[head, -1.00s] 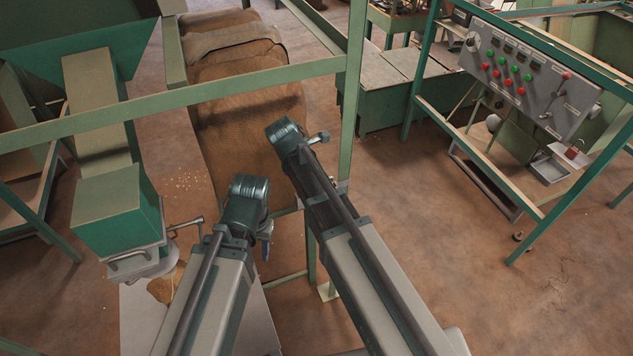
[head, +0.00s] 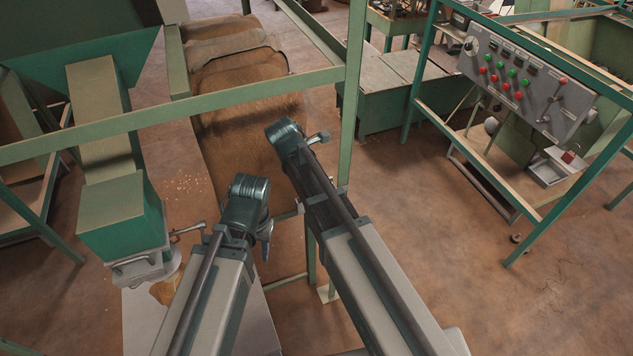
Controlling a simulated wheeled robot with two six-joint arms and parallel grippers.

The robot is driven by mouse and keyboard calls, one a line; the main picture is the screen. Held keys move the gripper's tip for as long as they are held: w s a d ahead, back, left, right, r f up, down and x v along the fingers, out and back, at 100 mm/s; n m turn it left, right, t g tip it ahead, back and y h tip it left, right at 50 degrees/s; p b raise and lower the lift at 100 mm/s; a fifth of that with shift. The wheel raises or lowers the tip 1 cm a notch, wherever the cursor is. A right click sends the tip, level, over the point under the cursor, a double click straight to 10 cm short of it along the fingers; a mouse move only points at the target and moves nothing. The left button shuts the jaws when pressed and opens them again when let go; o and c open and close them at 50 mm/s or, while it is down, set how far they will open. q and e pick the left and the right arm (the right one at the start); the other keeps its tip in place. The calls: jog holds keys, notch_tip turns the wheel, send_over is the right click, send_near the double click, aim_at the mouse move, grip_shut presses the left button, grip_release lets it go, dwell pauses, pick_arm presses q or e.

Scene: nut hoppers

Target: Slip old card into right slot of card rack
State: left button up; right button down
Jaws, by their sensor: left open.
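My left arm comes up from the bottom and ends near the middle of the head view. A small part of my left gripper (head: 266,237) seems to show beside its end joint; it is open, and nothing is seen in it. A small red-and-white item (head: 567,157) lies by a metal tray (head: 548,172) on the right stand, too small to identify.
A grey control panel (head: 525,80) with red and green buttons stands at right. A green hopper box (head: 122,215) with a metal outlet is at left. A green rail (head: 160,112) and post (head: 351,100) cross in front of brown sacks (head: 235,75). The floor (head: 410,210) at centre right is open.

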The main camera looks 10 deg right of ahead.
jog(key=shift+r+p, duration=2.4)
jog(key=shift+r, duration=0.2)
jog(key=s+d, duration=0.2)
jog(key=s, duration=0.7)
jog(key=shift+s, duration=0.4)
jog(key=shift+f, duration=0.1)
